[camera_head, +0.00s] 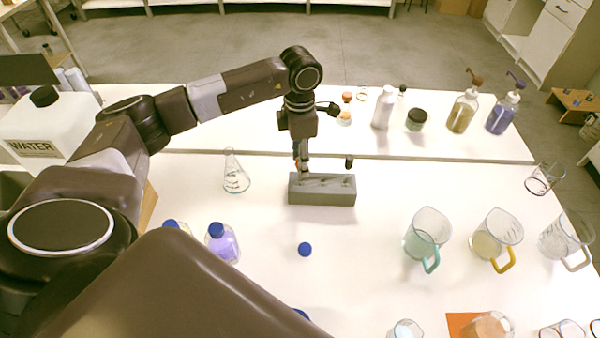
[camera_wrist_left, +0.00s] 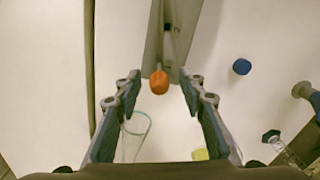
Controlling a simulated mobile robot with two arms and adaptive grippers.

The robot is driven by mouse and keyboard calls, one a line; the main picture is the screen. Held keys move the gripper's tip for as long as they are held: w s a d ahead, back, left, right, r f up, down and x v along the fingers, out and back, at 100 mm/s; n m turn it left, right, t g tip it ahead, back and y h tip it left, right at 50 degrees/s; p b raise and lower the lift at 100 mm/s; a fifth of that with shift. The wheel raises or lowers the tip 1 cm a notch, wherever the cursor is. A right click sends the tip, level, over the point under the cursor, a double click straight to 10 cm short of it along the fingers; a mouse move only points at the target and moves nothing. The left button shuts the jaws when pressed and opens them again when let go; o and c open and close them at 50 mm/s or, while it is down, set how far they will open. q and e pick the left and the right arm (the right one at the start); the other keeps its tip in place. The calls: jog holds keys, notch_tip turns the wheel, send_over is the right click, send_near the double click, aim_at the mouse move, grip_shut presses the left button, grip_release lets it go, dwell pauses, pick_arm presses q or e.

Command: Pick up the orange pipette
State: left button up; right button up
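The orange pipette (camera_wrist_left: 158,82) shows its orange bulb in the left wrist view, at the end of the grey holder (camera_wrist_left: 170,35). The holder (camera_head: 322,196) stands mid-table in the head view, where my left gripper (camera_head: 303,165) hangs over its left end and mostly hides the pipette. In the left wrist view my left gripper (camera_wrist_left: 160,88) is open. The bulb sits between its fingertips, with a gap on both sides. A dark-topped piece (camera_head: 349,161) rises at the holder's right end. My right gripper is not in view.
A conical flask (camera_head: 235,178) stands left of the holder. A blue cap (camera_head: 305,249) lies in front of it. Several bottles, including a white bottle (camera_head: 383,108), stand behind. A teal-handled beaker (camera_head: 425,235) and other beakers stand at right.

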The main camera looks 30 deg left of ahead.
pick_arm(q)
jog(key=c, duration=0.7)
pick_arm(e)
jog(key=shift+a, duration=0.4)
pick_arm(q)
jog(key=shift+c, duration=0.2)
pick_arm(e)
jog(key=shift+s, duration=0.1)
pick_arm(q)
jog(key=shift+w+r, duration=0.1)
jog(key=shift+r, duration=0.5)
notch_tip(320, 180, up, 19)
jog(key=b, duration=0.1)
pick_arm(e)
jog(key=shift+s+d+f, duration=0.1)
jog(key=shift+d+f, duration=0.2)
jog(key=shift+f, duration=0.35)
pick_arm(q)
jog(key=shift+f, duration=0.15)
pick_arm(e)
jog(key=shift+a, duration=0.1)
